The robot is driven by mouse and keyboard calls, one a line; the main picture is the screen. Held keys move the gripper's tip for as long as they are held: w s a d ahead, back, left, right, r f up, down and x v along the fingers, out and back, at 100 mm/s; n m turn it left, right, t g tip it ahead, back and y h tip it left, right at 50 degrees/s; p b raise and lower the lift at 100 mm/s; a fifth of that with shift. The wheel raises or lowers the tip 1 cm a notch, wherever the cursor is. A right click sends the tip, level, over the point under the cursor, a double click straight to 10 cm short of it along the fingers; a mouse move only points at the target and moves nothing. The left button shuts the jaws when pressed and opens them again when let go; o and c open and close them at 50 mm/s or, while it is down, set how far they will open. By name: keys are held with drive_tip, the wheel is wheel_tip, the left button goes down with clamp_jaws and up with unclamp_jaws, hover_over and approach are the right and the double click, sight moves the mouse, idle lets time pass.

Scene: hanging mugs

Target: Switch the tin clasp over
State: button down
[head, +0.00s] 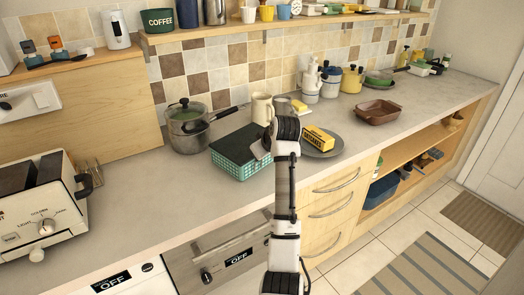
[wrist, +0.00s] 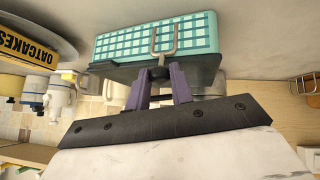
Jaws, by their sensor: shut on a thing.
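The tin (head: 228,165) stands on the counter, with teal checked sides and a dark lid. In the wrist view the tin (wrist: 110,48) appears upside down, with its dark lid (wrist: 112,72) lower in the picture. The grey wire clasp (wrist: 176,38) lies against the checked side and runs to the lid's edge. My gripper (head: 262,150) is at the tin's right end in the head view, where my arm hides the contact. In the wrist view my gripper's purple fingers (wrist: 160,76) are closed around the clasp at the lid edge. The exact gripped part is partly hidden.
A plate (head: 325,148) with a yellow oatcakes box (head: 318,139) is close right of my arm. A saucepan (head: 188,130) stands behind left, its handle reaching toward the tin. A cream mug (head: 262,108) is behind. The counter front left of the tin is clear.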

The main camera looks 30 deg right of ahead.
drive_tip(key=shift+f, duration=0.1)
drive_tip(key=c, duration=1.2)
unclamp_jaws()
drive_tip(key=shift+s, duration=0.1)
drive_tip(key=b+v, duration=0.3)
drive_tip(key=v, duration=1)
drive_tip(key=shift+s+r, duration=0.15)
drive_tip(key=shift+r, duration=0.2)
drive_tip(key=shift+a, duration=0.15)
